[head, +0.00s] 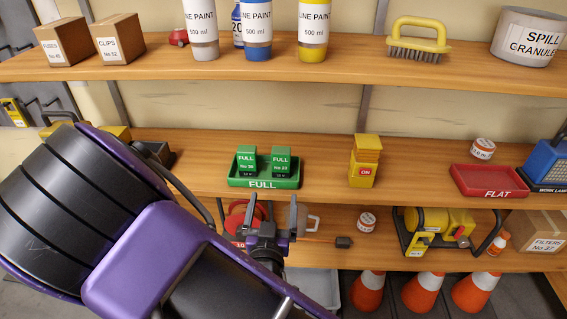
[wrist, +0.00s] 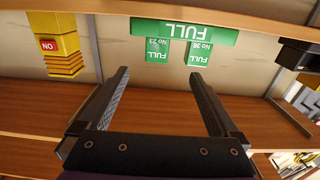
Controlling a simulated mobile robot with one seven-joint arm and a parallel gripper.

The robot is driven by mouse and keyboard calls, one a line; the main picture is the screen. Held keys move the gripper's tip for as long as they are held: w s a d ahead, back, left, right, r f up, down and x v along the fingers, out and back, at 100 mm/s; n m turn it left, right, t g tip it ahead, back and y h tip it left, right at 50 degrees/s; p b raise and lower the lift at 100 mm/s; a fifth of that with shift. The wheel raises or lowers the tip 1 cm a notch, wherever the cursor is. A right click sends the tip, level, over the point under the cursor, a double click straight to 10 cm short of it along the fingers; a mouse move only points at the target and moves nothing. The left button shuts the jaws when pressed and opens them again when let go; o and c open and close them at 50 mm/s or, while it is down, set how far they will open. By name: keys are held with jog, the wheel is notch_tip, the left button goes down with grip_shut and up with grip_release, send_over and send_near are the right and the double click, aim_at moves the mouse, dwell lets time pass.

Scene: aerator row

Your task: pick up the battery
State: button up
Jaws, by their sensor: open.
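Two green batteries stand upright side by side in a green tray (head: 263,184) marked FULL on the middle shelf. The left battery (head: 246,162) reads No 36 and the right battery (head: 281,162) reads No 23. The wrist view is upside down; there No 36 (wrist: 200,54) is on the right and No 23 (wrist: 157,50) on the left, with the tray (wrist: 185,29) above them. My gripper (head: 273,204) is open and empty, in front of and below the tray. In the wrist view my gripper's fingers (wrist: 160,76) point towards the batteries, apart from them.
A yellow device (head: 364,162) marked ON stands right of the tray. An empty red FLAT tray (head: 490,181) lies further right, with a small white jar (head: 483,148) behind it. The upper shelf (head: 270,68) overhangs. The lower shelf holds a yellow machine (head: 440,228) and a carton (head: 540,236).

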aim_at(281, 164)
jog(key=w+b, duration=0.2)
jog(key=w, duration=0.3)
jog(key=w+b, duration=0.2)
jog(key=w, duration=0.3)
jog(key=shift+w+d, duration=0.2)
jog(key=shift+w, duration=0.2)
jog(key=shift+w+d+f+b, duration=0.1)
jog(key=shift+w+d+b, duration=0.1)
jog(key=shift+w, duration=1.15)
jog(key=shift+w+d+f+b, duration=0.1)
jog(key=shift+w+d+b, duration=0.1)
jog(key=shift+w, duration=1.1)
grip_shut()
